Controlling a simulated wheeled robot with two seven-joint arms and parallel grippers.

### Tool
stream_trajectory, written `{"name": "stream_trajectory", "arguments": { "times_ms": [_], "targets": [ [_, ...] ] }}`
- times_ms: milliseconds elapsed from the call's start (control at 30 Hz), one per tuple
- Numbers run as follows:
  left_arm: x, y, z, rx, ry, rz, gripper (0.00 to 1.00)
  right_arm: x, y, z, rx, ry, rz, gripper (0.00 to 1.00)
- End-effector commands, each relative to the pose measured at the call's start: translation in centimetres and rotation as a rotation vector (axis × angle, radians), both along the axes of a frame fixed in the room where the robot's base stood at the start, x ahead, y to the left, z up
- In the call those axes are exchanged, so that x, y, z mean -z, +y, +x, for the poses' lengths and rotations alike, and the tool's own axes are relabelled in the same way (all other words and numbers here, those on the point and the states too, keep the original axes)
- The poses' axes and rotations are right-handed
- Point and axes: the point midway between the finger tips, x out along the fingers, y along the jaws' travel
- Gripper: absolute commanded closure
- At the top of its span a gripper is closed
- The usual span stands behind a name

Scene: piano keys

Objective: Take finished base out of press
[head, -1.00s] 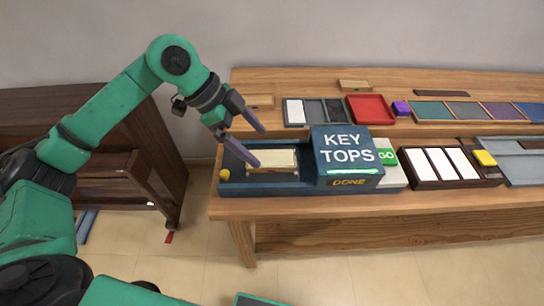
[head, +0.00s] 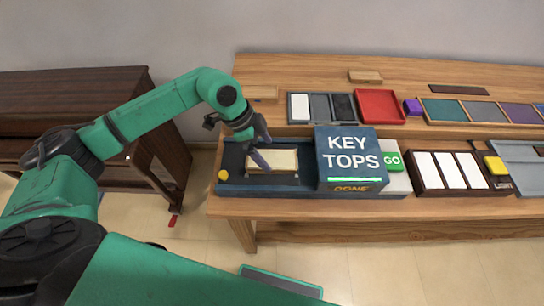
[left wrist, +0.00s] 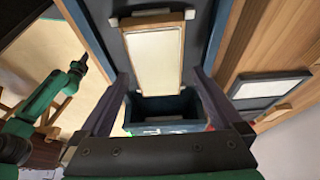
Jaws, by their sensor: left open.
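The key base (head: 282,160), a pale block with a cream top, lies in the dark tray at the left of the blue KEY TOPS press (head: 350,158). My left gripper (head: 266,146) is over the base, fingers apart. In the left wrist view, the base (left wrist: 155,60) appears between the spread fingers of the left gripper (left wrist: 158,100), beyond their tips. Contact cannot be told. In that view a green arm of mine ends in a small dark right gripper (left wrist: 78,68); its jaws are too small to read.
A green GO button (head: 392,160) is right of the press, and a yellow knob (head: 223,175) is at the tray's left end. A rack of white tops (head: 450,170) stands farther right. A red tray (head: 380,106) and colored swatches lie behind. A dark piano-like cabinet (head: 70,95) stands left.

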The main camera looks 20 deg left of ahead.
Motion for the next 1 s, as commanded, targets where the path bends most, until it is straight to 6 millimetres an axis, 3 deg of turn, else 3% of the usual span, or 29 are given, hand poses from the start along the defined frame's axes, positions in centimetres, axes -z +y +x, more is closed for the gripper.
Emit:
{"name": "stream_trajectory", "arguments": {
  "times_ms": [33,167,367,567,867,1000],
  "targets": [
    [0.4,-0.4,-0.1,0.001,0.005,-0.001,0.00,-1.1,0.0,0.6,0.000,-0.009,0.000,1.00],
    [2.4,-1.1,0.1,0.002,0.001,0.000,0.00,-1.2,0.1,1.4,-0.001,-0.023,0.002,1.00],
    [2.7,-1.2,0.2,0.001,-0.001,-0.001,0.00,-1.0,0.0,1.3,-0.001,-0.021,0.001,1.00],
    [2.7,-1.1,0.2,0.001,0.000,0.000,0.73,-1.0,0.1,1.2,-0.001,-0.019,0.001,1.00],
    [2.3,-1.1,0.3,0.001,-0.002,-0.001,0.74,-0.9,0.1,0.9,-0.002,-0.015,0.001,1.00],
    [0.8,-1.2,0.3,0.000,-0.003,-0.002,0.74,-0.6,0.1,0.9,-0.002,-0.014,0.001,1.00]
  ]
}}
